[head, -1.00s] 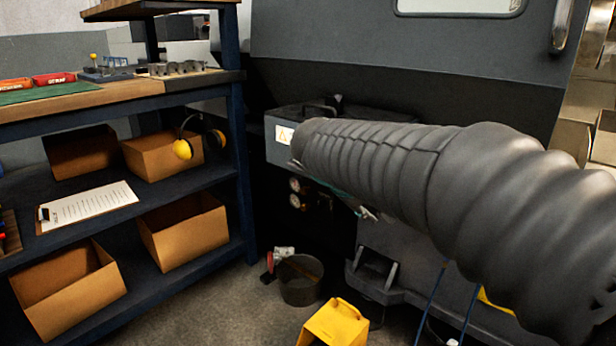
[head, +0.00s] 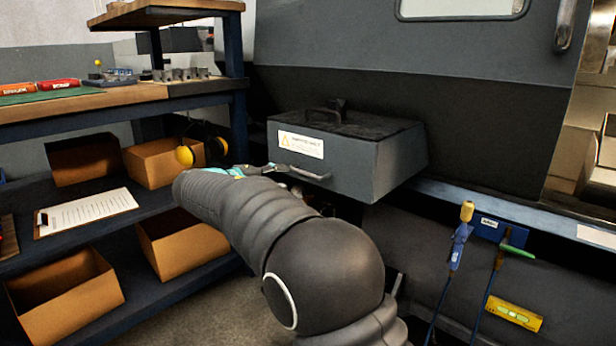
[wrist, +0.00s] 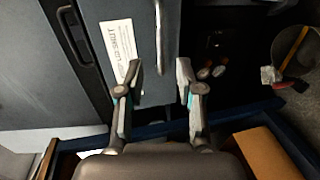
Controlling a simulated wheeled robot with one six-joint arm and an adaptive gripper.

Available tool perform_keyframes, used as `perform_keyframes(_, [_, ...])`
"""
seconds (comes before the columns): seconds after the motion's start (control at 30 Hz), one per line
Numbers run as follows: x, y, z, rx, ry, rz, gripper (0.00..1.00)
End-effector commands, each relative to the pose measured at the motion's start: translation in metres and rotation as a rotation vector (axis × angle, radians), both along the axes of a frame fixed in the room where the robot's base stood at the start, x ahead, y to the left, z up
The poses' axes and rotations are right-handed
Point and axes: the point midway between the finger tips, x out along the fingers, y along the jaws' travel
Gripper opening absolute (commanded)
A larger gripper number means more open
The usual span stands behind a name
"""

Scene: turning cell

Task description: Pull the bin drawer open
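The bin drawer (head: 360,165) is a grey box with a warning label, jutting from the machine's dark front; a black latch-like piece shows on its top. Its bar handle (head: 305,174) runs along the lower front. My gripper (head: 258,170) is just left of the handle in the head view, partly hidden by my arm. In the wrist view, my gripper (wrist: 160,78) has its two fingers apart with nothing between them. There the handle (wrist: 161,38) lies ahead, in line with the gap, on the drawer front (wrist: 103,40). Contact with the handle is not visible.
A blue shelf rack (head: 239,120) with cardboard boxes (head: 165,160) stands close on the left. Yellow earmuffs (head: 186,156) hang near my gripper. Tools (head: 460,235) and a yellow level (head: 513,313) are on the machine's lower front at right. A bucket (wrist: 296,45) stands on the floor.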

Motion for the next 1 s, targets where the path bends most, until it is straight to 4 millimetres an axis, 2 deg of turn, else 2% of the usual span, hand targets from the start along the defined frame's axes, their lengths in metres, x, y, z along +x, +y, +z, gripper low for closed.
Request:
perform_keyframes(0.2, [0.033,-0.027,-0.010,0.001,0.002,-0.004,0.37])
perform_keyframes(0.5, [0.071,-0.056,-0.020,0.001,0.002,-0.002,0.37])
perform_keyframes(0.7, [0.083,-0.065,-0.022,0.001,0.002,-0.001,0.37])
perform_keyframes(1.0, [0.085,-0.067,-0.023,0.001,0.002,0.000,0.37])
